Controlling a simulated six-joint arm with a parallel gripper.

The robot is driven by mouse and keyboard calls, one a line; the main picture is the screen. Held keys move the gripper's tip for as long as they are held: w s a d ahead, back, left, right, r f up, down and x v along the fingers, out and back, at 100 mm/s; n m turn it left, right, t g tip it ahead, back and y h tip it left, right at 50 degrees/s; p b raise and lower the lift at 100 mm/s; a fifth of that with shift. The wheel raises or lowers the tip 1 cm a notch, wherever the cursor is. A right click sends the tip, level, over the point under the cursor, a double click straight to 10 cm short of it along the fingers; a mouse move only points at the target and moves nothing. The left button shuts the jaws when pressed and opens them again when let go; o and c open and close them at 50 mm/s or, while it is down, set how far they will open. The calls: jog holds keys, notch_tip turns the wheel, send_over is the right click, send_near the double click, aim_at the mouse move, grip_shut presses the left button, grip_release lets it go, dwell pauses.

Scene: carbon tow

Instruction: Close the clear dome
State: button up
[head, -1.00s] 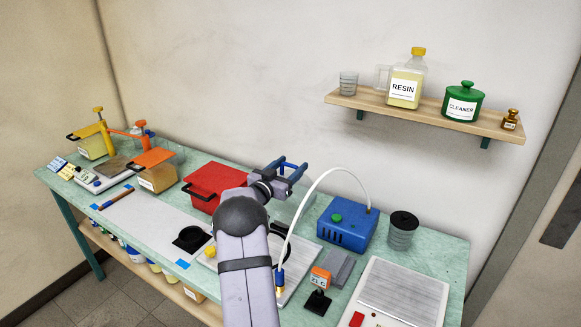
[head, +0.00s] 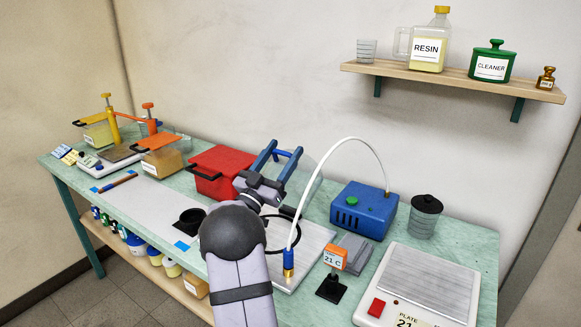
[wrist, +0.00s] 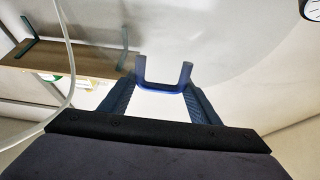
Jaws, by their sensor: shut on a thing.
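The clear dome (head: 306,183) is see-through and stands raised and tilted over the back of a steel plate (head: 310,250). My gripper (head: 284,156) has its blue fingers up at the dome's blue handle (head: 283,152). In the wrist view the U-shaped blue handle (wrist: 164,86) lies between the fingertips, and my gripper is shut on it. The dome's clear wall (wrist: 225,55) fills much of that view behind the handle. A dark ring (head: 283,222) on the plate is partly hidden by my arm.
A white hose (head: 345,141) arches from the blue box (head: 363,208) to a fitting on the plate, right of my arm. A red box (head: 222,168) stands left. A shelf (head: 450,80) hangs above.

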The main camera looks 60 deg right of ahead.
jog(key=a+f+h+b, duration=0.2)
jog(key=a+f+b, duration=0.1)
jog(key=a+b, duration=0.5)
jog(key=shift+a+f+b, duration=0.35)
jog(key=shift+f+b, duration=0.05)
jog(key=shift+b, duration=0.1)
jog(key=o, duration=1.2)
jog(key=shift+o, duration=0.2)
jog(key=shift+a, duration=0.1)
jog(key=a+b, duration=0.1)
jog(key=a, duration=1.1)
jog(key=shift+a+f, duration=0.3)
jog(key=shift+a, duration=0.1)
jog(key=shift+c, duration=0.6)
